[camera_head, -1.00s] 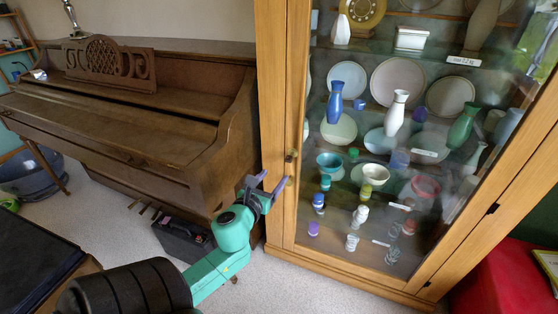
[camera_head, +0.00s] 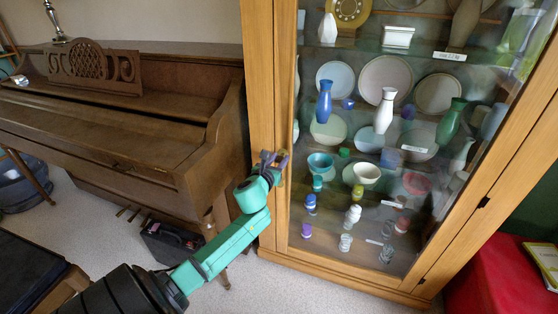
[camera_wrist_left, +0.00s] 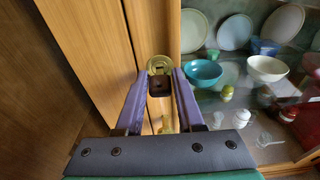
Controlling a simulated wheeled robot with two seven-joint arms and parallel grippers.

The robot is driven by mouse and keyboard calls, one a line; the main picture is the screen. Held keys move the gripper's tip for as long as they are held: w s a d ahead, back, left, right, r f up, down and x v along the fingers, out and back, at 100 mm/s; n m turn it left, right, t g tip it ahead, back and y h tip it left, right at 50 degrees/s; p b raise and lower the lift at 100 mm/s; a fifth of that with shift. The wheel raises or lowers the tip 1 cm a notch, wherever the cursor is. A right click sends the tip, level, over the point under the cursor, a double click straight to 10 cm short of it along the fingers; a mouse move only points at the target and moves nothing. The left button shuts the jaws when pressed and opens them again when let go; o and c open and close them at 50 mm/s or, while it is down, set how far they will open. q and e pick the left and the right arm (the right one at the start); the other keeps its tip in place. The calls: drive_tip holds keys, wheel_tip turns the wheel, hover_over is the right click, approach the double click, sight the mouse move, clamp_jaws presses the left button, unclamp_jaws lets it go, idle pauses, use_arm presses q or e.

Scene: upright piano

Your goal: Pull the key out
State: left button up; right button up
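My left gripper (camera_head: 274,159) is raised to the wooden front frame of the glass cabinet (camera_head: 263,80), at the height of its lock. In the left wrist view its two purple fingers (camera_wrist_left: 161,84) are spread and point at a round brass lock plate (camera_wrist_left: 159,64). A small dark brown block (camera_wrist_left: 159,88), possibly the key's head, shows between the fingertips; I cannot tell whether they touch it. A small yellow piece (camera_wrist_left: 167,124) shows below it. The key's shaft cannot be made out. My right gripper is in no view.
Behind the glass, shelves hold vases, plates, a teal bowl (camera_head: 320,163) and small bottles. An upright piano (camera_head: 120,130) stands left of the cabinet, with a dark box (camera_head: 170,245) under it. A red seat (camera_head: 500,280) is at the lower right.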

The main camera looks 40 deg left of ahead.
sight(278, 162)
use_arm(q)
clamp_jaws()
drive_tip(key=shift+c, duration=0.2)
unclamp_jaws()
clamp_jaws()
drive_tip(key=shift+s, duration=0.1)
drive_tip(key=shift+f+p+v, duration=0.2)
drive_tip(key=shift+p+v, duration=0.35)
drive_tip(key=shift+v, duration=0.9)
drive_tip(key=shift+s+d, duration=0.1)
drive_tip(key=shift+d, duration=0.05)
